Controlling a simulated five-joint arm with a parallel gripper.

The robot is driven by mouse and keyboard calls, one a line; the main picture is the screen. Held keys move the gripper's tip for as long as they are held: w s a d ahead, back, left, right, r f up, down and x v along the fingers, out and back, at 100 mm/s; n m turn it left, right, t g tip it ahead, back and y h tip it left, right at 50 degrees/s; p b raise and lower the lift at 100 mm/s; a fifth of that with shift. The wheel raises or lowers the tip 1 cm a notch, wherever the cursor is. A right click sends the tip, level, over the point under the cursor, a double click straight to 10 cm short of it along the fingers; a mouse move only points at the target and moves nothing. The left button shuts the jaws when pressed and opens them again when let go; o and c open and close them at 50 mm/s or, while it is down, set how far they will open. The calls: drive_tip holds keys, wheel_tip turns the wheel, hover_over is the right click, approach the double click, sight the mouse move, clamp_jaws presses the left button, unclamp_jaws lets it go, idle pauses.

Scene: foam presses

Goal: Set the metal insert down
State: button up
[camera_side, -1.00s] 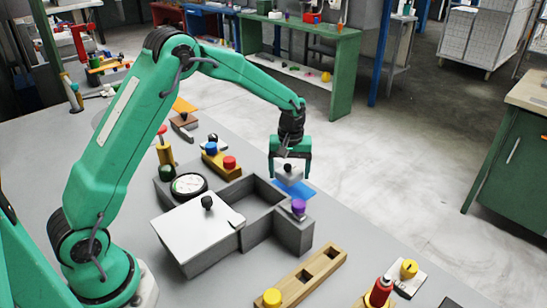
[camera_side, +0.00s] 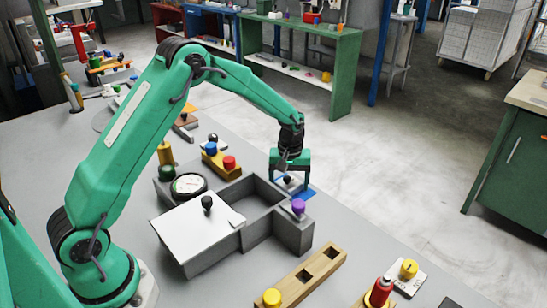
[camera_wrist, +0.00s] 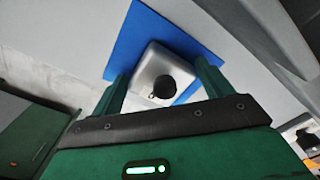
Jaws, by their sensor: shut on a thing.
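The metal insert (camera_wrist: 153,62) is a silvery block with rounded corners and a black knob on top. It sits between the two fingers of my gripper (camera_wrist: 160,82) in the wrist view, over a blue mat (camera_wrist: 148,20). In the side view my gripper (camera_side: 289,180) is low behind the grey press box, shut on the insert. Only the insert's dark knob shows there, and the mat (camera_side: 306,193) shows beside it. I cannot tell whether the insert touches the mat.
The grey press box (camera_side: 290,232) with an open cavity, a light lid plate (camera_side: 197,232) with a black knob, and a round gauge (camera_side: 188,185) stand close in front. A purple knob (camera_side: 298,206) sticks up near my gripper. A wooden rail (camera_side: 300,280) lies nearer the camera.

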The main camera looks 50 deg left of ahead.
sight(289, 176)
drive_tip(key=o, duration=1.2)
drive_tip(key=shift+c, duration=0.2)
drive_tip(key=shift+r, duration=0.1)
wheel_tip(289, 176, up, 11)
drive_tip(key=shift+f, duration=0.2)
drive_tip(key=shift+r, duration=0.75)
